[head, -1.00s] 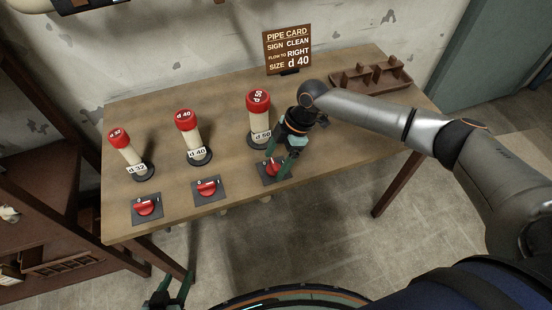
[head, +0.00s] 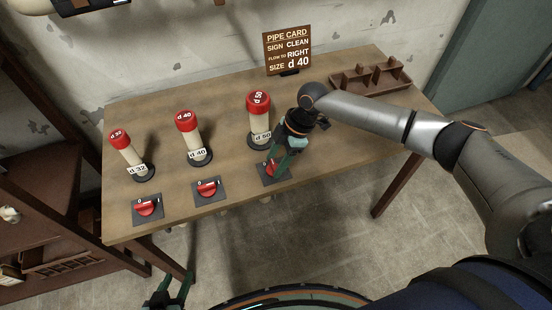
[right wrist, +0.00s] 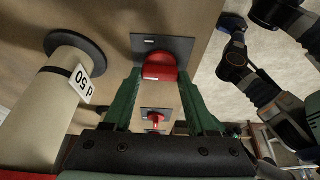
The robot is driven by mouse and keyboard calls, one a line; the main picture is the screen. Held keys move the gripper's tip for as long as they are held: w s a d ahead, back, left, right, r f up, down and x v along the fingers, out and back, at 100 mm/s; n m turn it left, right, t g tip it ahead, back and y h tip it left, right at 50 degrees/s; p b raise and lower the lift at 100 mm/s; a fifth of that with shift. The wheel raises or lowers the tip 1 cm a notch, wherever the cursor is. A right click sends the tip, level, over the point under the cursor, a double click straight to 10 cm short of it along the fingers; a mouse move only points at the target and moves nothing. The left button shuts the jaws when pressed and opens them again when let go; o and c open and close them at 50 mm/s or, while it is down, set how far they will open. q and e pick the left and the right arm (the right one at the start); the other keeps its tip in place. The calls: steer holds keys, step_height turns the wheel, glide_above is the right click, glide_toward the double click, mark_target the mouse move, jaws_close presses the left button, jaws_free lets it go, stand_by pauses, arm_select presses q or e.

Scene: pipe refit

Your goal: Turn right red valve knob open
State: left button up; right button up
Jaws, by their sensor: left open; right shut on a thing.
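The right red valve knob (head: 270,170) sits on a dark square plate at the table's front edge, in front of the d 50 pipe. My right gripper (head: 274,172) is shut on this knob and partly hides it in the head view. In the right wrist view the knob (right wrist: 159,66) is between the two green fingers (right wrist: 157,88). The middle red knob (head: 207,187) and the left red knob (head: 146,208) are on plates to the left. My left gripper (head: 170,290) is low at the bottom left, open and empty, off the table.
Red-capped pipes marked d 32 (head: 132,158), d 40 (head: 191,145) and d 50 (head: 260,113) stand behind the knobs. A pipe card (head: 287,50) reads CLEAN, RIGHT, d 40. A brown rack (head: 370,82) is at the back right. The table's right front is clear.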

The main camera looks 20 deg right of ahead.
steer(key=m+p, duration=0.1)
steer(key=p, duration=0.1)
steer(key=m+t+p, duration=0.1)
steer(key=m+p, duration=0.3)
steer(key=p, duration=0.1)
steer(key=shift+s+r+t, duration=0.25)
steer(key=shift+r+t, duration=0.05)
steer(key=shift+t, duration=0.1)
steer(key=shift+a+f+m+t+h+p, duration=0.1)
steer(key=shift+m+t+h+p, duration=0.25)
steer(key=shift+m+p, duration=0.45)
steer(key=shift+f+m+t, duration=0.1)
steer(key=shift+m+t, duration=0.15)
steer(key=shift+m, duration=0.75)
steer(key=shift+a+m+t+h, duration=0.1)
steer(key=shift+m+t+h, duration=0.3)
steer(key=shift+m, duration=0.5)
steer(key=m+h, duration=0.1)
steer(key=m, duration=0.2)
steer(key=shift+s+a+f+m, duration=0.1)
steer(key=shift+m, duration=0.2)
steer(key=shift+m+t+h, duration=0.4)
steer(key=shift+m+h, duration=0.35)
steer(key=shift+m, duration=0.95)
steer(key=o, duration=1.4)
steer(key=shift+c, duration=0.2)
